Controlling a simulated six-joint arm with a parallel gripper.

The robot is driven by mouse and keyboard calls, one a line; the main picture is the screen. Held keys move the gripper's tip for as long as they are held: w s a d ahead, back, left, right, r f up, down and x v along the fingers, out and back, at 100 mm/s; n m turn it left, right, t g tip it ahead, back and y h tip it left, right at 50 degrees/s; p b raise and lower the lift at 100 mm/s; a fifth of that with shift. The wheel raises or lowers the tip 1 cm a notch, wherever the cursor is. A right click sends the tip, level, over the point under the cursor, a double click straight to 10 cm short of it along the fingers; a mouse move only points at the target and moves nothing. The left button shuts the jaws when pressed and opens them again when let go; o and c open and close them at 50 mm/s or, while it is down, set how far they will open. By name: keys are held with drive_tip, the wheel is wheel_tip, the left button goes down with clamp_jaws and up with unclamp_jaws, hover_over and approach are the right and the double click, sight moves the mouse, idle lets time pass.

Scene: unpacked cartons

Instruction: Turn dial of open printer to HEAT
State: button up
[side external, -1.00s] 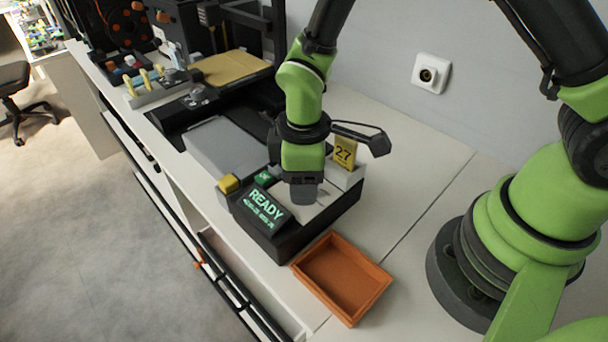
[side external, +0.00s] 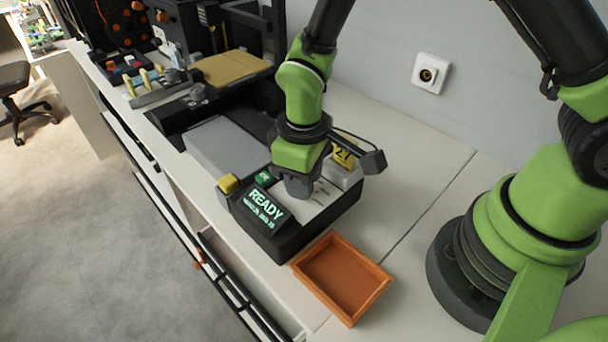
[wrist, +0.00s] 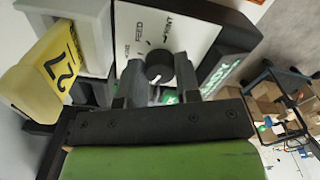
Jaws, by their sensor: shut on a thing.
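The printer (side external: 297,215) is a dark box with a light top panel, a lit READY screen (side external: 264,206) and a green button (side external: 263,178). Its dial (wrist: 158,66) is a small dark round knob on the white panel in the wrist view. Printed words stand around it: FEED and PRINT read clearly, and a third at the left is partly cut by a finger. My gripper (wrist: 159,84) points down at the panel, with its fingers on either side of the knob, shut on it. In the side view my gripper (side external: 300,187) hides the dial. A pale pointer mark shows on the knob.
A yellow tag marked 27 (side external: 343,156) stands in a grey holder close behind my gripper. A yellow block (side external: 228,184) sits at the printer's left corner. An empty orange tray (side external: 373,272) lies in front.

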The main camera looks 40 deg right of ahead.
drive_tip(key=shift+m, duration=2.3)
drive_tip(key=o, duration=0.9)
wheel_tip(320, 180, up, 10)
